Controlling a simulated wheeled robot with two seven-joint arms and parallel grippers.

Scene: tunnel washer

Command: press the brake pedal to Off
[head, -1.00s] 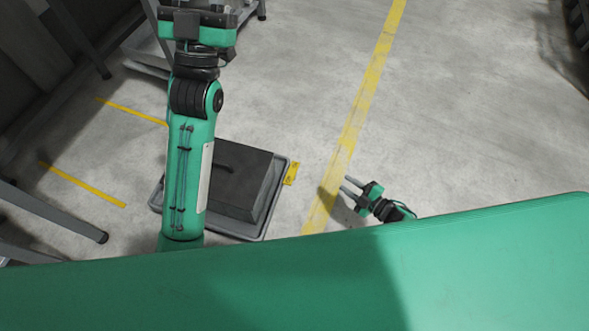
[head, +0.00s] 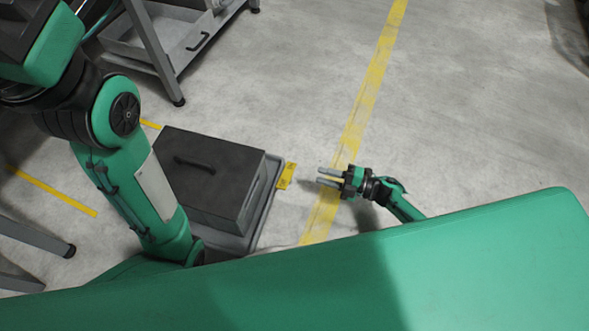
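A small yellow plate (head: 286,176) with dark marks sticks out at the right edge of the grey tray under a dark box; I cannot tell whether it is the brake pedal or only a label, nor read its setting. My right gripper (head: 319,176) is just right of it, fingers pointing left at it, with a gap between the two grey fingers. It holds nothing and looks apart from the plate. My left arm crosses the left side, and its gripper is out of the picture.
The dark box (head: 222,172) with a handle on top sits in the grey tray (head: 262,212). A grey metal frame with a drawer (head: 180,48) stands at the upper left. A yellow floor line (head: 362,110) runs past my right gripper. The floor at right is clear.

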